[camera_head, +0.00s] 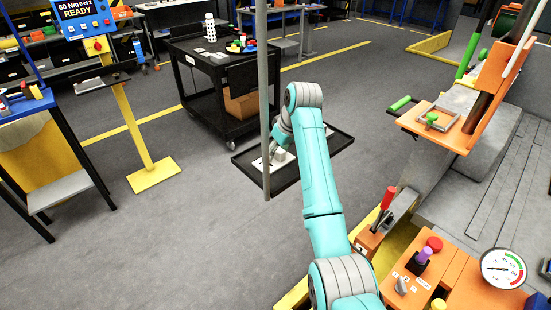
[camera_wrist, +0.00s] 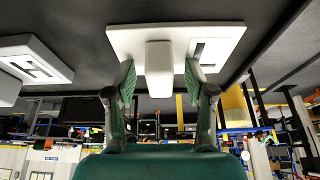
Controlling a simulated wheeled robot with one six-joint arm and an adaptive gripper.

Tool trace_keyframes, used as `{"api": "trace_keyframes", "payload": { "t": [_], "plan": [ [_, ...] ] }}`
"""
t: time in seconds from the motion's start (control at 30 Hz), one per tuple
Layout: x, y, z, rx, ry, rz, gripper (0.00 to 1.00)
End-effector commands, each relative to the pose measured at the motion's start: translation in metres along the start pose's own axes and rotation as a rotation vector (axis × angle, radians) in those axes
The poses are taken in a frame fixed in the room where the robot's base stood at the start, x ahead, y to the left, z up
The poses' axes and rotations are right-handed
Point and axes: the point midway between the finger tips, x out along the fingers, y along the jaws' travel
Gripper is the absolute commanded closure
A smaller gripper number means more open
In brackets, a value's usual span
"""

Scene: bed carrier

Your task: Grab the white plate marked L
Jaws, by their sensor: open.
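A white plate (camera_wrist: 125,38) with a raised white block handle (camera_wrist: 158,62) fills the upper middle of the wrist view. A dark mark on it, right of the handle, looks like an L but is partly hidden by a finger. My gripper (camera_wrist: 159,72) is open, with one green-padded finger on each side of the handle; I cannot tell whether they touch it. A second white plate (camera_wrist: 35,60) with an H- or I-like mark lies to the left. In the head view my gripper (camera_head: 279,156) is over the dark tray, mostly hidden by my arm.
The dark tray (camera_head: 334,143) has a low rim. A grey vertical pole (camera_head: 264,90) stands close in front of it. A black cart (camera_head: 195,85) is behind. An orange control panel (camera_head: 440,275) and orange bracket (camera_head: 470,115) are at right. Open floor lies left.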

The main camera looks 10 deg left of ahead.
Motion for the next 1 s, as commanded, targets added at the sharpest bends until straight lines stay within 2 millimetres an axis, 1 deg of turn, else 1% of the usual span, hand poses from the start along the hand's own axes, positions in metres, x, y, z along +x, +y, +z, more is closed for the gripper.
{"api": "trace_keyframes", "payload": {
  "t": [0.1,0.13,0.33,0.37,0.77,0.87,1.0],
  "plan": [
    [0.0,0.0,0.0,0.0,0.0,0.0,0.46],
    [0.0,0.0,0.0,0.0,0.0,0.0,0.48],
    [0.0,0.0,0.0,0.0,0.0,0.0,0.98],
    [0.0,0.0,0.0,0.0,0.0,0.0,1.0],
    [-0.003,0.0,-0.002,0.0,0.003,0.001,1.0],
    [-0.01,0.001,-0.005,-0.001,0.005,0.002,1.0],
    [-0.03,0.001,-0.013,0.0,0.005,0.003,1.0]
  ]
}}
